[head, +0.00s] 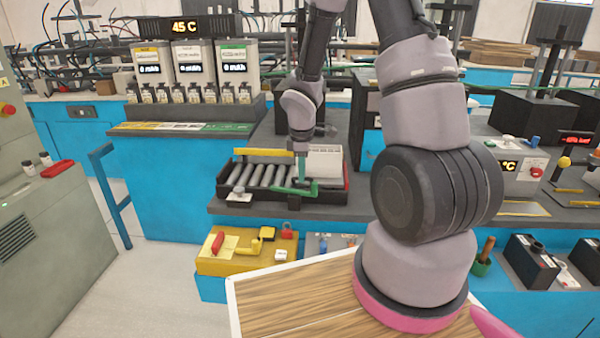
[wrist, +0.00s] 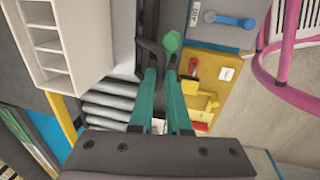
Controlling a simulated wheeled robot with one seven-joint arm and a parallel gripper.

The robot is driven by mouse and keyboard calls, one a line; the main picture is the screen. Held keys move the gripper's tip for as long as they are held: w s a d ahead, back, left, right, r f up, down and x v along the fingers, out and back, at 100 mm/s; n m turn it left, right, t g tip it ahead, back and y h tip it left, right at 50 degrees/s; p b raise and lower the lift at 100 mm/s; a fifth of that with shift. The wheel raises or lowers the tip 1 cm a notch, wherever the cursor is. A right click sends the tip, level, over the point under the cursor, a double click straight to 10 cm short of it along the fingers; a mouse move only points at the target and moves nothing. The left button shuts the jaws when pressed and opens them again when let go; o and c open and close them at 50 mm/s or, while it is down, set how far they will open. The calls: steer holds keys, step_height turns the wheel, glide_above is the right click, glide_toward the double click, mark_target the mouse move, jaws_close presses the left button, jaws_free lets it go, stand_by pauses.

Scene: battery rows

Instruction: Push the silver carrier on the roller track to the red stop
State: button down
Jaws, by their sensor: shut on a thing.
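The roller track (head: 268,176) lies on the dark bench with several silver rollers, which also show in the wrist view (wrist: 108,104). A small silver piece with a knob, seemingly the carrier (head: 240,195), sits at the track's near left corner. A red strip, seemingly the stop (head: 346,180), is at the right end. My gripper (head: 302,181) is over the track's near right part, right of the carrier and apart from it. Its teal fingers (wrist: 161,74) appear closed on a green lever (head: 311,190), whose rounded end shows in the wrist view (wrist: 172,42). The exact contact is hidden.
A white rack (head: 325,160) stands behind the track's right part. A yellow bar (head: 263,152) runs along the far side. A yellow box (head: 225,262) with a red handle stands below the bench front. A wooden surface (head: 290,300) is in the foreground.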

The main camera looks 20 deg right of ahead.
steer(key=shift+d, duration=0.25)
steer(key=c, duration=0.9)
jaws_free()
steer(key=shift+s+d, duration=0.1)
steer(key=shift+r, duration=0.1)
steer(key=shift+r, duration=0.3)
steer(key=r, duration=0.3)
steer(key=s+r, duration=0.1)
steer(key=r, duration=0.2)
steer(key=a+r, duration=0.1)
steer(key=r, duration=0.2)
steer(key=shift+s+r, duration=0.35)
steer(key=shift+r, duration=0.05)
